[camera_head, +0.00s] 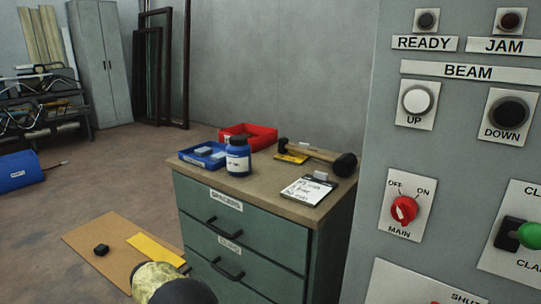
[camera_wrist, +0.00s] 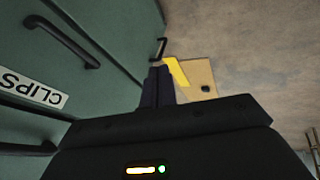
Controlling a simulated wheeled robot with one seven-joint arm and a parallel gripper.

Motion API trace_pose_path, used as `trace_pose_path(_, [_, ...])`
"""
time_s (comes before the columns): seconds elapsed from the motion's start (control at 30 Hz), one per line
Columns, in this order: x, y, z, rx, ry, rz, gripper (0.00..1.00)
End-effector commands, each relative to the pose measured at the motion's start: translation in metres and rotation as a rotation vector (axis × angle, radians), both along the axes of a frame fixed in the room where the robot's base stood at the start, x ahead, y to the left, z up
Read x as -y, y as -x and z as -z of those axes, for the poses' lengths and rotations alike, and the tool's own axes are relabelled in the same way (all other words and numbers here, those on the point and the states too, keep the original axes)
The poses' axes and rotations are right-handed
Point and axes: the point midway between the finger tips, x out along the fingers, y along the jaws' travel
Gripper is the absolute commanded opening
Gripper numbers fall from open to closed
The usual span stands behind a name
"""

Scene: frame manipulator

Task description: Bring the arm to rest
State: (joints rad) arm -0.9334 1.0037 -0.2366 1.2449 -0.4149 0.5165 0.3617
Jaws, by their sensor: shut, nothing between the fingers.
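My gripper (camera_wrist: 158,72) is in the wrist view with its two dark fingers together and nothing between them. It is low beside the green drawer cabinet (camera_wrist: 100,30), with the floor beyond the fingertips. In the head view part of my arm (camera_head: 185,291) shows at the bottom edge, in front of the cabinet (camera_head: 245,235). The fingers are not clear there. Whether anything touches the cabinet cannot be told.
A brown mat (camera_head: 88,237) with a yellow strip (camera_head: 155,250) and a black block (camera_head: 101,250) lies on the floor left of the cabinet. The cabinet top holds trays, a blue bottle (camera_head: 238,157) and a mallet (camera_head: 320,156). A control panel (camera_head: 455,150) stands at right.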

Motion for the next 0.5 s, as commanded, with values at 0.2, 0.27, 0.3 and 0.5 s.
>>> trace_pose_path(0.2, [0.068,-0.012,-0.024,-0.057,-0.024,0.099,0.00])
trace_pose_path(0.27, [0.093,-0.014,-0.032,-0.078,-0.036,0.136,0.00])
trace_pose_path(0.3, [0.113,-0.013,-0.038,-0.094,-0.044,0.161,0.00])
trace_pose_path(0.5, [0.221,0.008,-0.071,-0.181,-0.101,0.313,0.00])
